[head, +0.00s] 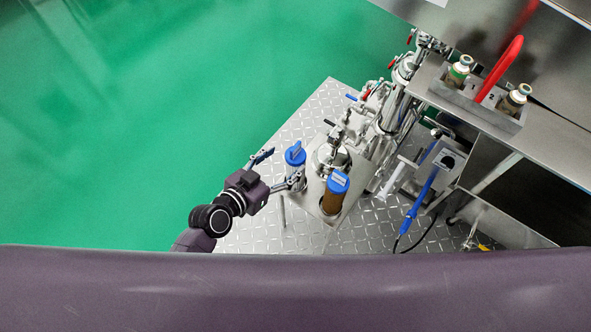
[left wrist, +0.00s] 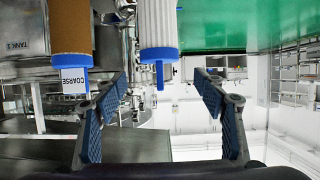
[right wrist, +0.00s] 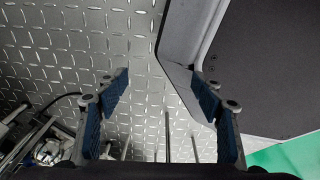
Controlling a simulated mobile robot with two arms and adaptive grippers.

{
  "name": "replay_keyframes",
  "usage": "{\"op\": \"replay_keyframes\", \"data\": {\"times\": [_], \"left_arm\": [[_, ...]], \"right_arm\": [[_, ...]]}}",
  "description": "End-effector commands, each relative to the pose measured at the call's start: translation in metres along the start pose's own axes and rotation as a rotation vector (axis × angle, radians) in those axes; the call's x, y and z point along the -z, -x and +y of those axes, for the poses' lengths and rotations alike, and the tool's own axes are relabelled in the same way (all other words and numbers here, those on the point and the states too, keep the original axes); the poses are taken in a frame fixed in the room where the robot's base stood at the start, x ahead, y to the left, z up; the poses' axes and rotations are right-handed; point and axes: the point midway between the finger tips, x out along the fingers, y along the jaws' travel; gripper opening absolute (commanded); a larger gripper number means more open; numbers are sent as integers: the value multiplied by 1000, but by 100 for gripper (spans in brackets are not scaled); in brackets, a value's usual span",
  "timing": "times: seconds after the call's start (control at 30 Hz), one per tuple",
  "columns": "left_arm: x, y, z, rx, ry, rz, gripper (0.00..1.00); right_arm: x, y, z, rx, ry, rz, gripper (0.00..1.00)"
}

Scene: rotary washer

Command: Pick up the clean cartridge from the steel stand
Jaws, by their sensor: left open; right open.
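The clean cartridge (head: 294,158) is white with a blue cap and stands at the steel stand (head: 314,207). In the left wrist view its white body and blue handled cap (left wrist: 158,54) show at top centre. My left gripper (head: 280,169) is open, with its fingers toward the clean cartridge. In the left wrist view the cap lies between and beyond the open fingertips (left wrist: 160,88), with nothing held. A brown cartridge (head: 334,197) with a blue cap stands to the right; its label (left wrist: 74,80) reads COARSE. My right gripper (right wrist: 160,78) is open and empty.
Steel pipes and valves (head: 400,75) stand behind the stand. A blue hand tool (head: 424,190) hangs nearby. Green floor (head: 150,110) is clear at left.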

Motion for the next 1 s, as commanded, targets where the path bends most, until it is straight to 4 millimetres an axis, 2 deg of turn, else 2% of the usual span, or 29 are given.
{"op": "replay_keyframes", "data": {"times": [0.17, 0.5, 0.8, 1.0], "left_arm": [[0, -18, 0, 0, 2, 0, 64], [-3, -60, 0, 0, 2, -1, 64], [-4, -63, 0, 0, 1, -3, 64], [-3, -63, 0, 0, 1, -2, 43]], "right_arm": [[6, 0, -8, 9, 0, 7, 61], [-13, -1, -1, 2, 4, -21, 61], [-14, -1, 3, -3, 2, -21, 61], [-11, -2, 3, -3, 1, -18, 61]]}}
